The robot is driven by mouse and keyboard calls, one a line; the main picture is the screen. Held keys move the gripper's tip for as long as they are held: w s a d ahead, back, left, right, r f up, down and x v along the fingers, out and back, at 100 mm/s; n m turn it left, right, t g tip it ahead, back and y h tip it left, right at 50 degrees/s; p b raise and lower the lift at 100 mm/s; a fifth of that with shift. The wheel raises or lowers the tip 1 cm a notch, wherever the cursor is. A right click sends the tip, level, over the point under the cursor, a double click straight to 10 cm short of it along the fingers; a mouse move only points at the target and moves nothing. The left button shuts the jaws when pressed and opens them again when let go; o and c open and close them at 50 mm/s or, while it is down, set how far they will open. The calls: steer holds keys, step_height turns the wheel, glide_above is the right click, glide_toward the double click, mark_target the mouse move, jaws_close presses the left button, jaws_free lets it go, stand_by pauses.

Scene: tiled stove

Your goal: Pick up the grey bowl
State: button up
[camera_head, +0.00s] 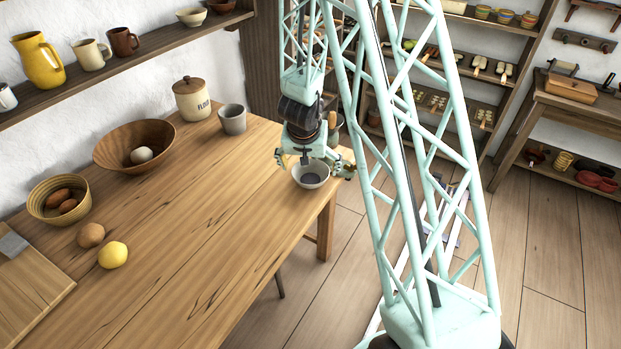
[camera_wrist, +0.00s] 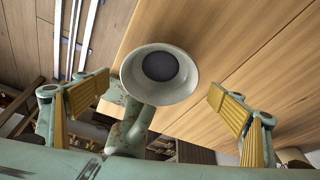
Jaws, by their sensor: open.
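The grey bowl (camera_head: 311,175) is small and pale, with a dark round patch inside its bottom. It sits near the right corner of the wooden table (camera_head: 190,230), close to the edge. My gripper (camera_head: 313,164) is at the bowl, with its fingers spread to either side and partly covering the far part of it. In the wrist view the bowl (camera_wrist: 160,56) lies between the two yellow-padded fingers of my open gripper (camera_wrist: 160,101), with a visible gap on each side. I cannot see either finger touching it.
A grey cup (camera_head: 232,119) and a flour jar (camera_head: 191,100) stand at the table's back. The table's middle is clear.

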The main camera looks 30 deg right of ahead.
mark_target(311, 178)
steer(key=shift+b+x, duration=1.1)
steer(key=shift+x, duration=0.75)
steer(key=shift+b+x, duration=0.35)
steer(key=shift+x, duration=0.4)
steer(key=shift+c, duration=0.4)
steer(key=c, duration=0.9)
steer(key=shift+r+p, duration=0.35)
steer(key=shift+r, duration=0.1)
steer(key=shift+r+p, duration=1)
steer(key=shift+r, duration=0.35)
steer(key=shift+s+a+f+b, duration=0.1)
steer(key=shift+s+a+b, duration=0.35)
steer(key=shift+s+a, duration=0.55)
steer(key=shift+s+a+b, duration=0.2)
steer(key=shift+s+a, duration=1)
steer(key=shift+s, duration=0.45)
steer(key=shift+s+a+b, duration=0.25)
steer(key=shift+s+a, duration=1)
steer(key=shift+s, duration=0.35)
steer(key=shift+s+a+b, duration=0.2)
steer(key=shift+s+a, duration=1)
steer(key=shift+s, duration=0.45)
steer(key=shift+s+a+b, duration=0.5)
steer(key=shift+s+b, duration=0.15)
steer(key=shift+b, duration=0.4)
